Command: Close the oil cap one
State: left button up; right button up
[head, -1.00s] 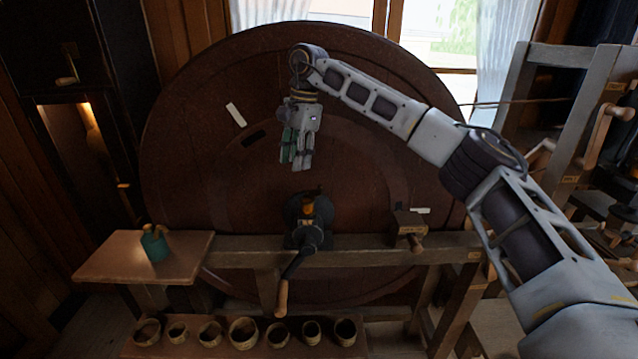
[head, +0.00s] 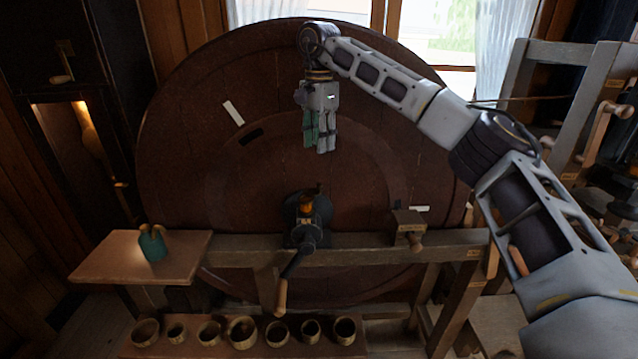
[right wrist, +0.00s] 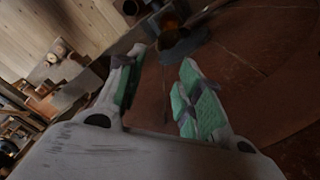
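A black bearing housing (head: 306,222) stands on the wooden beam at the wheel's hub. An amber-brown oil cup (head: 307,203) sits on its top, with a dark piece at its upper edge that may be the cap; its exact angle is too small to tell. The cup also shows at the top of the right wrist view (right wrist: 172,20). My right gripper (head: 322,150) hangs fingers down above the cup, apart from it. In the right wrist view its green-padded fingers (right wrist: 160,68) are spread with nothing between them. My left gripper is not in view.
A large wooden wheel (head: 215,170) stands behind the housing. A crank with a wooden handle (head: 281,297) hangs in front. A teal pot (head: 153,246) stands on the left shelf (head: 105,262). A wooden block (head: 408,222) sits on the beam at right. Several small bowls (head: 242,332) line the front.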

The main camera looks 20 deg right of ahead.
aim_at(319, 184)
notch_tip(319, 184, down, 13)
jog(key=shift+r+p, duration=0.1)
jog(key=shift+p, duration=0.5)
jog(key=shift+c, duration=0.4)
grip_shut()
